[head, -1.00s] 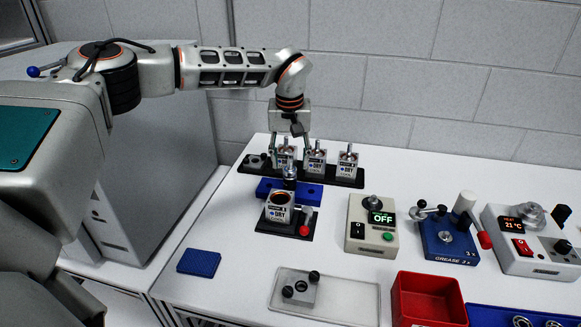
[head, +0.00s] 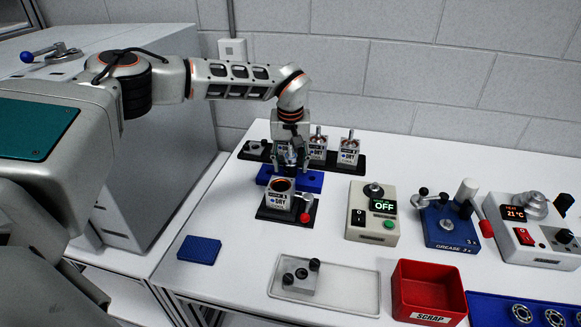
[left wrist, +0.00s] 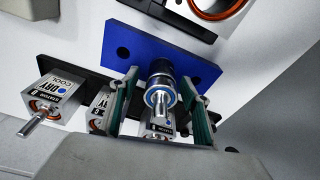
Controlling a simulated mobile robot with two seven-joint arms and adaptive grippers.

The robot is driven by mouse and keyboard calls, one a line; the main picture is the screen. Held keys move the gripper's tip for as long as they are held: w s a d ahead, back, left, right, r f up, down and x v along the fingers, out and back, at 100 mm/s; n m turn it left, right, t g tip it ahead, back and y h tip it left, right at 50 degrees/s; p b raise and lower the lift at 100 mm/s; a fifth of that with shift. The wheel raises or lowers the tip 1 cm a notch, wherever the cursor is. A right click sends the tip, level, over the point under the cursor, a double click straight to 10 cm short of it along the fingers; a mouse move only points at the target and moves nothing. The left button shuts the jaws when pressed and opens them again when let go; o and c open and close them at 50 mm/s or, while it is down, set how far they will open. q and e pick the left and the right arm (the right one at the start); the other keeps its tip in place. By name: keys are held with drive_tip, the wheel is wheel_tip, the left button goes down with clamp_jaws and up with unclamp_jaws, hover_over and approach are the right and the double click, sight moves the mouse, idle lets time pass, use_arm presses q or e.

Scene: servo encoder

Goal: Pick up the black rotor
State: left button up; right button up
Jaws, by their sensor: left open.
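The black rotor (left wrist: 160,68), a dark cylinder with a silver shaft and a blue ring, stands on the blue plate (left wrist: 200,73) in the left wrist view. The blue plate also shows in the head view (head: 312,181). My left gripper (left wrist: 160,80) is open, with one green-padded finger on each side of the rotor. A gap shows between rotor and fingers; I cannot tell whether either touches. In the head view my left gripper (head: 291,160) is over the plate and largely hides the rotor. My right gripper is not in view.
Silver housings with upright shafts (head: 349,150) stand on a black rack just behind the gripper. A housing on a black fixture (head: 280,195) is in front of it. A grey OFF box (head: 373,222), a blue grease press (head: 447,231) and a red scrap bin (head: 425,280) are to the right.

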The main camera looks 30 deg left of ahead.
use_arm(q)
clamp_jaws()
drive_tip(key=shift+r, duration=0.1)
drive_tip(key=shift+w, duration=0.1)
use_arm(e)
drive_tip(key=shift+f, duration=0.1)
